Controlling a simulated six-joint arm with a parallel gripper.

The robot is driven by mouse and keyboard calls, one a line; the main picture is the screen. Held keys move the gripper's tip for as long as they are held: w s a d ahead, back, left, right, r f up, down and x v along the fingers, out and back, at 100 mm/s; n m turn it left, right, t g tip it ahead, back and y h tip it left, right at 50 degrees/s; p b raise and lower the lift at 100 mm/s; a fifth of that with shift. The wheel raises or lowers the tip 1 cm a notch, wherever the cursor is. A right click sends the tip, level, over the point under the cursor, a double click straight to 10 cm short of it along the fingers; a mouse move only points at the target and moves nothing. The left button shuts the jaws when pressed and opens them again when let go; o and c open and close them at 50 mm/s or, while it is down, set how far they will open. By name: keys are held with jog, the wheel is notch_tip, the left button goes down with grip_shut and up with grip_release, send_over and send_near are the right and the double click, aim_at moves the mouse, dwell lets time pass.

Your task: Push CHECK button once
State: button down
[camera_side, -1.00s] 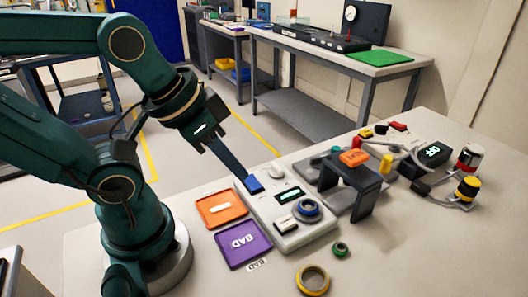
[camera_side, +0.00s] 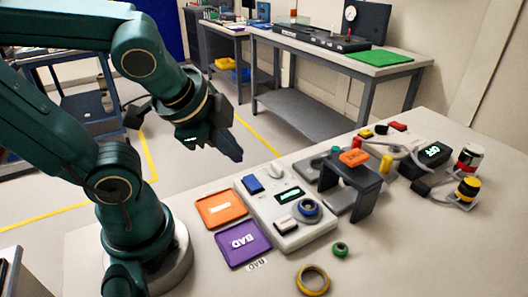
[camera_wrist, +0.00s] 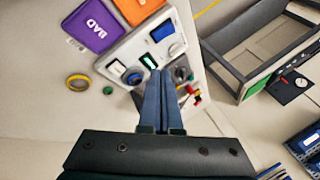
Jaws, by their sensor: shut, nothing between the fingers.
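A pale test box (camera_side: 262,213) stands on the table, with a blue button (camera_side: 253,184), a lit green display (camera_side: 289,195), a white knob and a small white-topped button (camera_side: 286,225). I cannot read which button is marked CHECK. A blue-grey ring (camera_side: 309,208) sits on the box's near right part. My gripper (camera_side: 236,155) is shut and empty, raised above and behind the blue button, apart from it. The wrist view shows my shut fingers (camera_wrist: 160,78) in front of the box (camera_wrist: 128,45), with the blue button (camera_wrist: 163,31) clear of them.
An orange tray (camera_side: 206,217) and a purple BAD tray (camera_side: 232,255) lie left of the box. A dark stand (camera_side: 368,184) with an orange block is to the right, with cables and posts beyond. Yellow (camera_side: 325,280) and green (camera_side: 341,249) rings lie in front. The table's front right is clear.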

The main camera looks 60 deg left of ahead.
jog(key=w+d+m+t, duration=0.15)
jog(key=w+m, duration=0.25)
jog(key=m, duration=0.7)
jog(key=m+t, duration=0.2)
jog(key=m, duration=0.5)
send_over(282, 225)
jog(key=f, duration=0.1)
jog(key=shift+d+g+h, duration=0.1)
jog(key=shift+g+h, duration=0.15)
jog(key=shift+h, duration=0.15)
jog(key=shift+f, duration=0.1)
jog(key=shift+f, duration=4.3)
jog(key=shift+f+n, duration=0.1)
jog(key=shift+n, duration=0.2)
jog(key=shift+f, duration=0.35)
